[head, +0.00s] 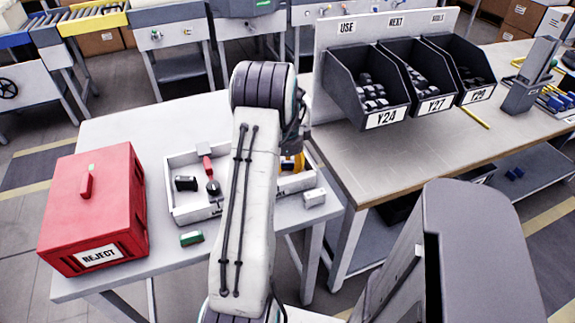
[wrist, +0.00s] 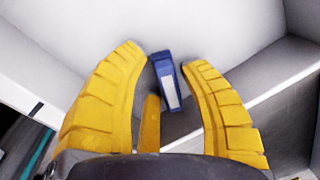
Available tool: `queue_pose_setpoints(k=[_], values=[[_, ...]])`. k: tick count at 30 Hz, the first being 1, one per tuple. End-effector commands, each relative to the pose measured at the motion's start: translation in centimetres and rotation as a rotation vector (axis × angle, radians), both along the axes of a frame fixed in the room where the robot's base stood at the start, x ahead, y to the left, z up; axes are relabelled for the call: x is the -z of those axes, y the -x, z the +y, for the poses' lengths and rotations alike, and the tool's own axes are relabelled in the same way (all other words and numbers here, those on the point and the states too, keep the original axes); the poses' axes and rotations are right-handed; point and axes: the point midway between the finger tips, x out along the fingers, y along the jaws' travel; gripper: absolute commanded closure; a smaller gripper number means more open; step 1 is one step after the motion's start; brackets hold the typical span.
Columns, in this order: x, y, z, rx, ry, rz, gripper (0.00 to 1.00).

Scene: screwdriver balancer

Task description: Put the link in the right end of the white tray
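A small dark-blue piece with a pale face, which I take to be the link (wrist: 168,82), shows in the wrist view between the yellow fingers of my gripper (wrist: 165,62). Gaps show between it and the fingers, so my gripper looks open around it. A pale tray floor lies behind it. In the head view my gripper (head: 291,163) is at the right end of the white tray (head: 172,205), largely hidden by my arm. My arm also covers the tray's middle.
In the tray's left part are a black piece (head: 186,183), a red piece (head: 207,164) and a black round piece (head: 213,187). A green block (head: 191,238) and a grey block (head: 314,197) lie on the table in front. A red REJECT box (head: 100,205) stands left.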

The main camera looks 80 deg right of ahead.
Motion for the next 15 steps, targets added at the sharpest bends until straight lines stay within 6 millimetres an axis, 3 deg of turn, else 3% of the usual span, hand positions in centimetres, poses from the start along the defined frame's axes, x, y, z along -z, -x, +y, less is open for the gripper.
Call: queue_pose_setpoints(k=[10, 15], values=[[-0.2, 0.0, 0.0, 0.0, 0.0, 0.0, 0.55], [-1.5, 0.0, 0.0, 0.0, 0.004, -0.001, 0.55]])
